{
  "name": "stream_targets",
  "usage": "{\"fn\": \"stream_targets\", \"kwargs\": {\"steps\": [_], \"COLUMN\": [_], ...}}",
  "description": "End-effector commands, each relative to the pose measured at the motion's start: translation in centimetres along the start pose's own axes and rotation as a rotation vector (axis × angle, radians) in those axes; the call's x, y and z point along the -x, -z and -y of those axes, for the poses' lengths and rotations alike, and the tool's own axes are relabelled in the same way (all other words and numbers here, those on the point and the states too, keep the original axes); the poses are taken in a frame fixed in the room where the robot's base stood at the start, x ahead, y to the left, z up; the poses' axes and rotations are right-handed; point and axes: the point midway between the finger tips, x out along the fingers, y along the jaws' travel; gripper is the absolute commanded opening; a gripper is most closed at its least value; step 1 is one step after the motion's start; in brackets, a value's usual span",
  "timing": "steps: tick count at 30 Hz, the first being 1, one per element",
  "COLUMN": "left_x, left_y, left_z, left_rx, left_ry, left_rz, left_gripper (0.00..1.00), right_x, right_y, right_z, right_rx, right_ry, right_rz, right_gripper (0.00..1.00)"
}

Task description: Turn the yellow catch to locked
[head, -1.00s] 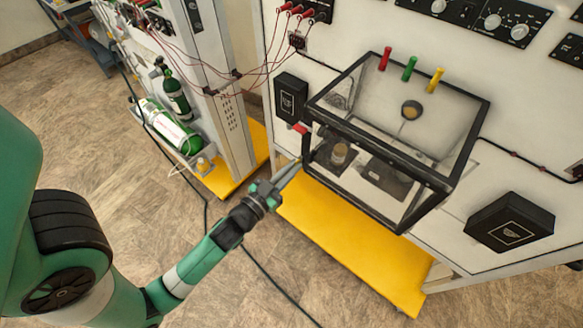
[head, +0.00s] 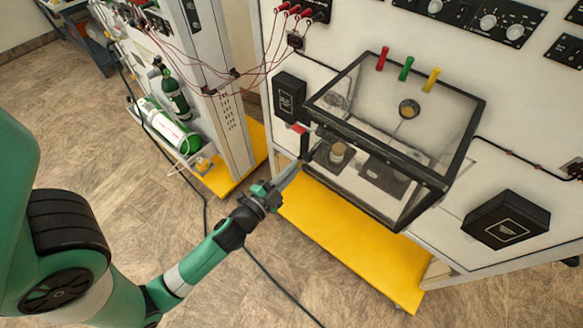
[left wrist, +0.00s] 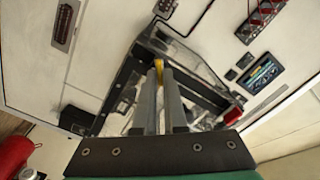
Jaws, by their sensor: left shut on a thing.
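The yellow catch (left wrist: 158,66) shows in the left wrist view as a small yellow piece between the tips of my left gripper (left wrist: 158,78). The fingers are shut on it. In the head view my left gripper (head: 299,165) reaches the lower left front corner of the clear box with the black frame (head: 395,165). The catch itself is hidden there by the fingers and the frame. I cannot tell from these views which way the catch is turned. My right gripper is not in view.
Red, green and yellow handles (head: 407,69) stand behind the box top. A red piece (head: 298,128) sits beside its left side. Black boxes (head: 506,219) hang on the white panel. A yellow base (head: 350,240) lies below.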

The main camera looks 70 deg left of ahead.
Motion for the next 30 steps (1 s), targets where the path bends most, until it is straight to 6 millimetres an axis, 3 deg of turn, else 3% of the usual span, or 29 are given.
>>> {"fn": "stream_targets", "kwargs": {"steps": [15,30], "left_x": [0.0,0.0], "left_y": [0.0,-0.09], "left_z": [-0.29,-0.42], "left_rx": [-0.462,-0.668], "left_ry": [0.0,0.001], "left_rz": [-0.002,-0.002], "left_gripper": [0.0,0.0], "right_x": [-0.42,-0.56], "right_y": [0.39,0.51], "right_z": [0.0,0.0], "right_rx": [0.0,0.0], "right_ry": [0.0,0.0], "right_rz": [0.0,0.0], "right_gripper": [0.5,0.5]}}
